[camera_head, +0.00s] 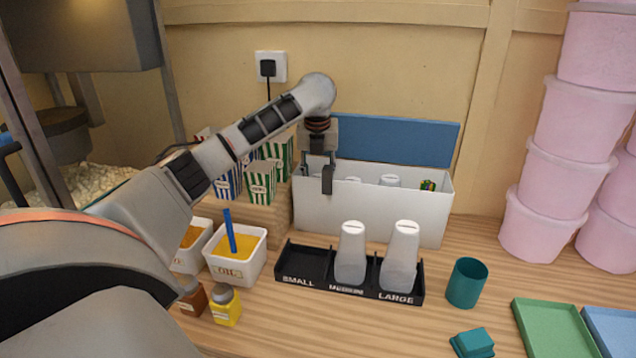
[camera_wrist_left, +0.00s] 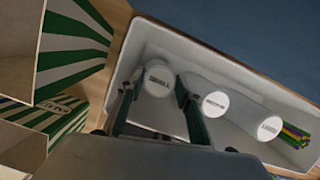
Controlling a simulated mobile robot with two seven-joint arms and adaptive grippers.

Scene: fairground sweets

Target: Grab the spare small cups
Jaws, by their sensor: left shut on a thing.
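The white bin (camera_head: 375,212) stands against the wall with its blue lid (camera_head: 395,140) raised. My left gripper (camera_head: 328,172) reaches down into its left end. In the left wrist view its two fingers (camera_wrist_left: 158,92) are shut on the white small cups (camera_wrist_left: 157,76), whose round top reads SMALL. The medium cups (camera_wrist_left: 215,104) and large cups (camera_wrist_left: 268,128) are beside them in the bin. In front, a black holder (camera_head: 318,280) is marked SMALL, MEDIUM and LARGE. White cups stand in its medium (camera_head: 350,258) and large (camera_head: 399,262) places; its small place is empty. My right gripper is not in view.
Striped popcorn boxes (camera_head: 261,185) stand on a wooden step close left of the bin. A tub of yellow contents (camera_head: 236,258) and small jars (camera_head: 226,308) are left of the holder. A teal cup (camera_head: 467,283) stands right of it. Pink tubs (camera_head: 545,225) are stacked at the right.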

